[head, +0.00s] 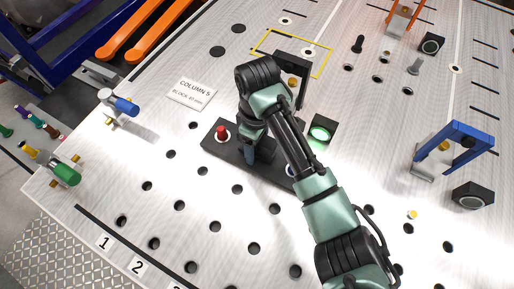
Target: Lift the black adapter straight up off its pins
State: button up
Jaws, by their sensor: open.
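A long black plate (216,147), which looks like the black adapter, lies on the perforated metal table, running from upper left to lower right. A red knob (222,133) with a pale ring stands at its left end. A pale and blue ring shows at its right part, beside my arm. My gripper (248,158) points down over the middle of the plate and is open. My wrist and forearm hide part of the plate. I cannot tell whether the fingers touch it. No pins show under it.
A green-lit black block (322,130) stands right of my arm, and a blue bracket (455,148) farther right. Blue-handled (124,106) and green-handled (65,173) clamps sit along the left edge. The front table area is mostly clear.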

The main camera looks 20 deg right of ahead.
grip_shut()
dwell(1.3)
jog(key=shift+w+r, duration=0.1)
jog(key=shift+w, duration=0.05)
